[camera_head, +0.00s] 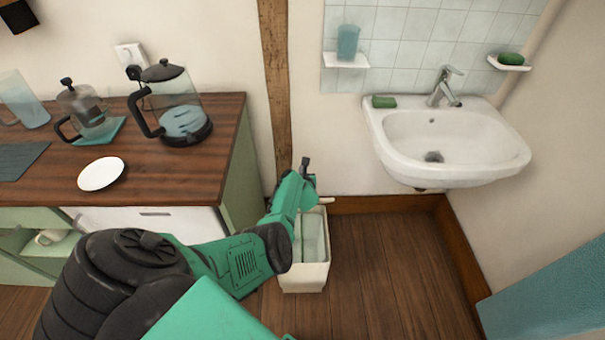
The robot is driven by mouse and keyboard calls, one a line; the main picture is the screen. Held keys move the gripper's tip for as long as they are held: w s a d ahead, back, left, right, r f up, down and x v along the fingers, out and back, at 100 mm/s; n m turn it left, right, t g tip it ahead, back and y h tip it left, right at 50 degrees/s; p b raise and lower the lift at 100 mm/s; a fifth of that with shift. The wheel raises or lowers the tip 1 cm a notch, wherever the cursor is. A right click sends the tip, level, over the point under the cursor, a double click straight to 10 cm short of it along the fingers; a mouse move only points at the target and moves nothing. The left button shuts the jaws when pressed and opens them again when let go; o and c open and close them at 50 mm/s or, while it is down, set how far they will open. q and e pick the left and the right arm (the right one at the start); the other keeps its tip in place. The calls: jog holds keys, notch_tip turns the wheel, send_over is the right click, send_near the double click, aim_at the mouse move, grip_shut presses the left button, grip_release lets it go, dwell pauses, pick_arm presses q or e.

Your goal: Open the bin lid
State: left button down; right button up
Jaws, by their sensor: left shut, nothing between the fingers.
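A cream rectangular bin (305,278) stands on the wooden floor beside the cabinet's right end. Its top shows a pale greenish panel inside a light rim; I cannot tell whether this is the lid or the inside. My left arm reaches in from the lower left and crosses over the bin's left and far parts. My left gripper (307,168) is shut and empty at the far end of the bin. Its dark tip stands up against the wall, and the arm hides part of the bin's rim. I cannot tell whether it touches the bin. My right gripper is out of view.
A counter (160,180) on the left holds an electric kettle (180,110), a French press (85,110) and a white plate (101,174). A white sink (450,140) hangs on the wall at right. The floor (390,270) right of the bin is clear.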

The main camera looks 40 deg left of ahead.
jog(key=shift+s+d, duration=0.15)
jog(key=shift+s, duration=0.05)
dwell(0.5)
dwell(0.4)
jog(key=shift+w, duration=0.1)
